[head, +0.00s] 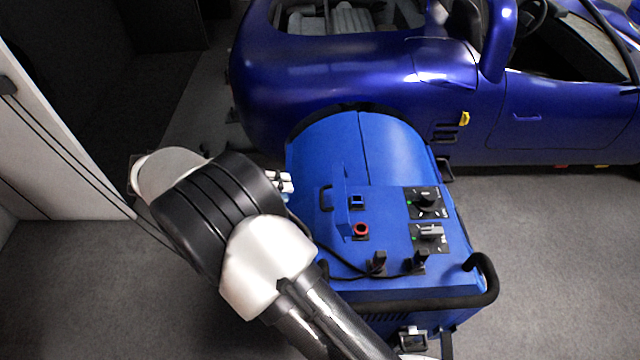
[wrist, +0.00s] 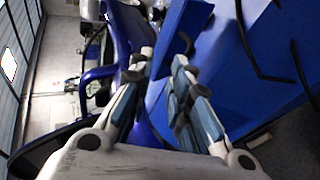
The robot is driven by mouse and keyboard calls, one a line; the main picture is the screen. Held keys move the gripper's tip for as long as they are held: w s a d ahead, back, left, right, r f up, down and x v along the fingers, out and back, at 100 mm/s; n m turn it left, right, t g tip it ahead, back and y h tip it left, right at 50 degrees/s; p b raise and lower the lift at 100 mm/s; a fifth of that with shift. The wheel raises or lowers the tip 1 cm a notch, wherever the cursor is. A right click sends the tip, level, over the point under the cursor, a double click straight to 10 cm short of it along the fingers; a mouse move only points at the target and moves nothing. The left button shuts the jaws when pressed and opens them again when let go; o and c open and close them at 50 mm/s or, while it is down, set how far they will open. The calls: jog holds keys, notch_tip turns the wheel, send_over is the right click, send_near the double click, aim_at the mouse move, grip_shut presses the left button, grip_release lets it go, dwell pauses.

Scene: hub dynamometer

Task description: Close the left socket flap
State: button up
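The blue dynamometer unit (head: 390,275) has two sockets on its sloping top. A blue flap (head: 340,183) stands raised beside the upper, dark socket (head: 357,201). Another raised flap (head: 345,229) stands beside the lower, red-ringed socket (head: 361,231). I cannot tell for certain which flap is the left one. My gripper (head: 287,182) is mostly hidden behind my arm, with its pale fingertips left of the upper flap and apart from it. In the wrist view, my gripper (wrist: 164,58) has a narrow gap between its fingertips, with a blue panel (wrist: 187,30) beyond them.
A black handle bar (head: 487,280) edges the unit's front right. A blue car (head: 400,90) stands behind. Grey floor (head: 560,260) is clear at right.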

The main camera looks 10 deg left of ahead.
jog(key=s+a+f+t, duration=0.3)
jog(key=s+a+f, duration=0.1)
jog(key=a+f, duration=0.25)
jog(key=shift+n+h, duration=0.3)
jog(key=shift+h, duration=0.1)
jog(key=b+x, duration=0.3)
jog(key=x, duration=1.4)
jog(key=shift+w+d+f, duration=0.1)
jog(key=shift+d, duration=0.25)
jog(key=shift+c, duration=0.4)
grip_shut()
